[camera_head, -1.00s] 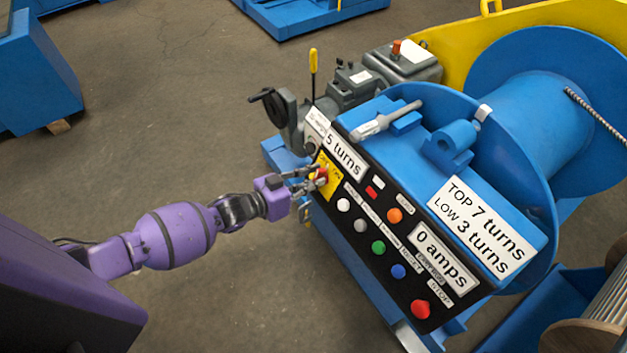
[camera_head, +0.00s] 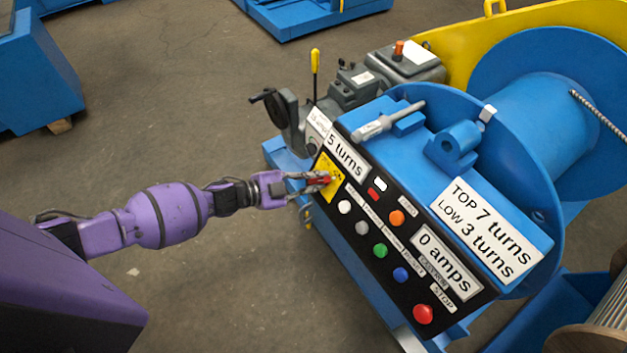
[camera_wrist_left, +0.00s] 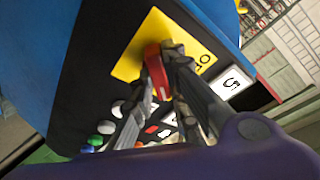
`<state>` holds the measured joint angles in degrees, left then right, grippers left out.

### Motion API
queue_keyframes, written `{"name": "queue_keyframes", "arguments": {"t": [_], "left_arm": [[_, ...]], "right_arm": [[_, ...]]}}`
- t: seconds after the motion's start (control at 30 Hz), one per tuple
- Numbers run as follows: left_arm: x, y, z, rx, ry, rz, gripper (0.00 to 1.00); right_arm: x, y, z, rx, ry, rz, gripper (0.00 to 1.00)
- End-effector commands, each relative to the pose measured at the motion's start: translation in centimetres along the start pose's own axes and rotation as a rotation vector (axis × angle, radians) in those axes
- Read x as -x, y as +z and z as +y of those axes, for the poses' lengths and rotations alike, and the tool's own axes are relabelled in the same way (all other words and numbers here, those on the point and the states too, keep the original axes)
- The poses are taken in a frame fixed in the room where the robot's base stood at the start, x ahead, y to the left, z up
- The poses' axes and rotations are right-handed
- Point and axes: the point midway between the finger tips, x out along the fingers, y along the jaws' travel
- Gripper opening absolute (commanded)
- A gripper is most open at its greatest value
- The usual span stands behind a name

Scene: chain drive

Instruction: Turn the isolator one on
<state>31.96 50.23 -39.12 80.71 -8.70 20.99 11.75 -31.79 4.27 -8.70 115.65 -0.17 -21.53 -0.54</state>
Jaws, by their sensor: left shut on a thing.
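The isolator is a red handle (camera_wrist_left: 154,71) on a yellow plate (camera_head: 327,176) at the upper left end of the black control panel. My left gripper (camera_head: 318,179) reaches in from the left and is shut on the red handle. In the left wrist view the fingers (camera_wrist_left: 163,62) sit on either side of the handle, and the plate (camera_wrist_left: 147,37) shows "OF" lettering beside it. The fingers hide part of the handle and of the plate's lettering in the head view. My right gripper is not in view.
The panel (camera_head: 365,240) also carries several coloured buttons, including a red one (camera_head: 422,314), and a "0 amps" display (camera_head: 442,262). A blue drum (camera_head: 540,110) stands behind. A black crank wheel (camera_head: 277,108) is above the plate.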

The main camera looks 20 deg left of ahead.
Motion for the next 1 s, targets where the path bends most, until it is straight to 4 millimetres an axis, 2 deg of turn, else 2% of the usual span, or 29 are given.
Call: {"name": "queue_keyframes", "arguments": {"t": [0.27, 0.73, 0.77, 0.9, 1.0], "left_arm": [[0.03, 0.06, 0.0, -0.076, 0.018, -0.001, 0.0], [0.03, 0.06, 0.0, -0.089, 0.02, -0.001, 0.0], [0.03, 0.07, 0.0, -0.089, 0.02, -0.002, 0.15], [0.02, 0.06, 0.0, -0.088, 0.02, -0.001, 0.33], [0.02, 0.04, 0.0, -0.087, 0.02, -0.001, 0.33]], "right_arm": [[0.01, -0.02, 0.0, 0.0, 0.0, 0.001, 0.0], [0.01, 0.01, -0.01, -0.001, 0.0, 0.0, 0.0], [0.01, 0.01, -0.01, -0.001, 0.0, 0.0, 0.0], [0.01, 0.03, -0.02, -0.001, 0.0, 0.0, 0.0], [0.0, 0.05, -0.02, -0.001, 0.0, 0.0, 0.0]]}}
